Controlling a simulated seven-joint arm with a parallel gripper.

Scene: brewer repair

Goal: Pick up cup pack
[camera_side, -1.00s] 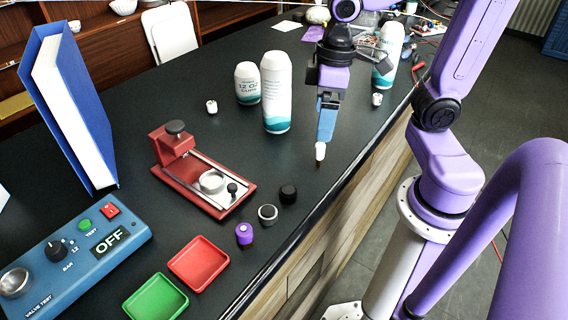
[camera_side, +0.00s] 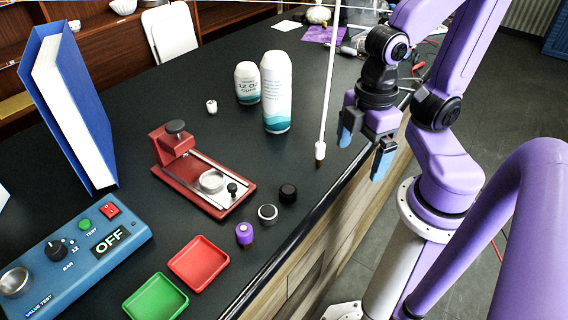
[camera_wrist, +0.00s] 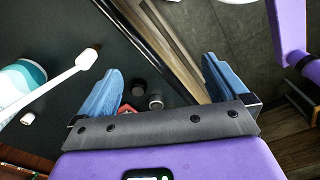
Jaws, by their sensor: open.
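Nothing in view is labelled as the cup pack, and I cannot tell which small part it is. A black round part (camera_side: 288,193), a silver-rimmed round part (camera_side: 267,212) and a purple-topped part (camera_side: 244,233) stand in a row on the dark table. The black part (camera_wrist: 138,88) and the silver-rimmed part (camera_wrist: 155,101) also show between my fingers in the wrist view. My gripper (camera_side: 365,150) is open and empty, near the table's front edge, up and right of these parts. A long white rod (camera_side: 329,75) with a brown tip stands left of it.
A red clamp fixture (camera_side: 205,180) sits mid-table. Red (camera_side: 199,263) and green (camera_side: 155,299) trays and a blue valve tester (camera_side: 75,258) reading OFF lie in front. A tall bottle (camera_side: 276,95) and a short bottle (camera_side: 247,83) stand behind.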

